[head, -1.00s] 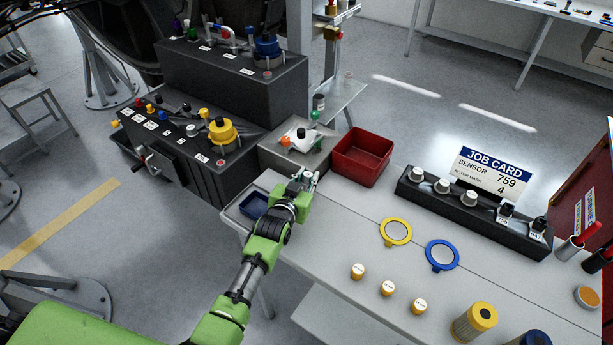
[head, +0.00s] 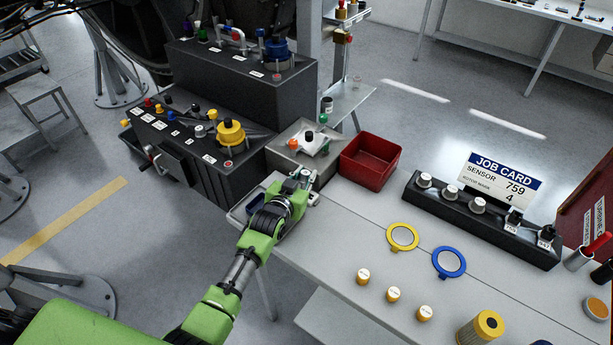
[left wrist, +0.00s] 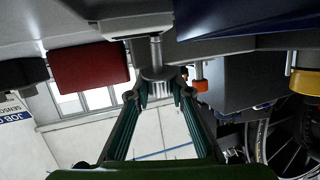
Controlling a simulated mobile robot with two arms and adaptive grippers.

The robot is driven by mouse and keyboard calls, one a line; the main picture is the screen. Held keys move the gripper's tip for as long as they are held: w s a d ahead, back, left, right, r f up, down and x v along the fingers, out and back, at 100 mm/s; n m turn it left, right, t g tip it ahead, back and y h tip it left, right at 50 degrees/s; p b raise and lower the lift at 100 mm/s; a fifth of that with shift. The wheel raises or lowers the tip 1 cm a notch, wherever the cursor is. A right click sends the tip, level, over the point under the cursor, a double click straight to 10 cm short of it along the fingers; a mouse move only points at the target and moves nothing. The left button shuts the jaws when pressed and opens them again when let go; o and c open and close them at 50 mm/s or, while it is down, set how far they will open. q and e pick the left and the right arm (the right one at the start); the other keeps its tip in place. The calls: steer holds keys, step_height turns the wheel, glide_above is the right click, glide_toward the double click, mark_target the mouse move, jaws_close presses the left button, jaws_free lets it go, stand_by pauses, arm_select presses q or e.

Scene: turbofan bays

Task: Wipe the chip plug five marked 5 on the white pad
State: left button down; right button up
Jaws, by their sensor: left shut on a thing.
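My left gripper (head: 300,186) is over the left end of the grey bench, in front of the grey tray. In the left wrist view its two fingers (left wrist: 160,92) are shut on a metallic plug (left wrist: 155,58) with a round flange and a narrower stem. No number shows on it, so I cannot tell whether it is marked 5. A white sheet that may be the white pad (head: 318,148) lies on the grey tray, just beyond the gripper. The held plug is mostly hidden by the fingers in the head view. My right gripper is out of view.
An orange knob (head: 292,144), a black knob and a green one stand around the white sheet. Yellow and blue rings (head: 449,262) lie on the bench.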

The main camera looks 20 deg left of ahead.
arm_select(q)
step_height(320, 180, up, 3)
steer(key=p, duration=0.2)
steer(key=shift+r+p, duration=0.1)
steer(key=shift+p, duration=0.25)
steer(key=shift+r, duration=2.45)
